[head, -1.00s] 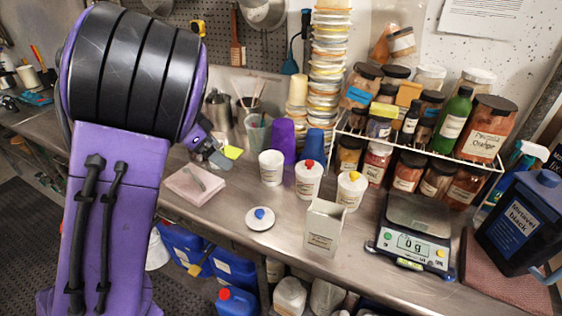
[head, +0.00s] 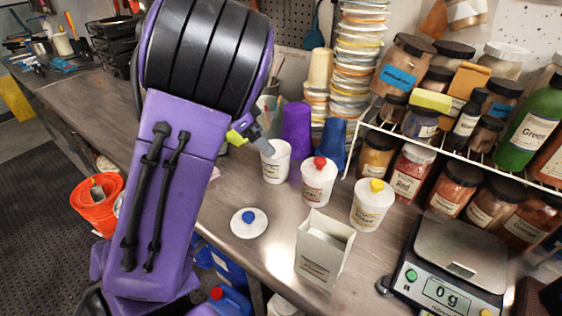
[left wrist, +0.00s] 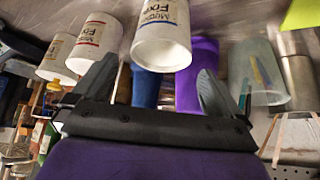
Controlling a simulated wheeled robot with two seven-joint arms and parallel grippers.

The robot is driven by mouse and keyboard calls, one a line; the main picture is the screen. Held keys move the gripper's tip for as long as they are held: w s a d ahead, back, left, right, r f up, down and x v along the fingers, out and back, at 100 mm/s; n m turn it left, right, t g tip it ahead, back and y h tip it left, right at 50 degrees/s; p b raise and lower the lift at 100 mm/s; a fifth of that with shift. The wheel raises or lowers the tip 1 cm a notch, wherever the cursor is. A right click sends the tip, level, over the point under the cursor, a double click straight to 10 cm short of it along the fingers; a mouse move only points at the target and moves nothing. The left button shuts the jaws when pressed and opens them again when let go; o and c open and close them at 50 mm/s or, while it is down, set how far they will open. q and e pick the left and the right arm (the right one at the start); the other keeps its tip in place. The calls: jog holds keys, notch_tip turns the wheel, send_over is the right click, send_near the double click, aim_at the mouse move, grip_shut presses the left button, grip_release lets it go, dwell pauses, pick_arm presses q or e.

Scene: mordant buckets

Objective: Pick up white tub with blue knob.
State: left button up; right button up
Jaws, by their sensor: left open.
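The blue knob is on a white lid (head: 249,223) lying flat on the bench, apart from any tub. A white tub without a lid (head: 277,165) stands upright behind it; I cannot tell whether they belong together. My left gripper (head: 263,143) is open and empty at this tub's upper left edge. In the left wrist view, seen upside down, the open tub (left wrist: 161,38) shows ahead of and between the spread fingers (left wrist: 158,66). Two lidded white tubs stand to its right, one with a red knob (head: 318,183) and one with a yellow knob (head: 371,207).
A purple cup (head: 297,128) and a blue cup (head: 332,143) stand close behind the tubs. A white open box (head: 322,252) and a scale (head: 452,266) are at the front right. Jars fill a wire rack (head: 470,158). The bench left of the lid is partly hidden by my arm.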

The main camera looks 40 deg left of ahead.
aim_at(279, 155)
pick_arm(q)
jog(key=x, duration=1)
jog(key=shift+w+a, duration=0.1)
jog(key=shift+a, duration=0.05)
jog(key=shift+r, duration=0.1)
jog(key=c, duration=0.7)
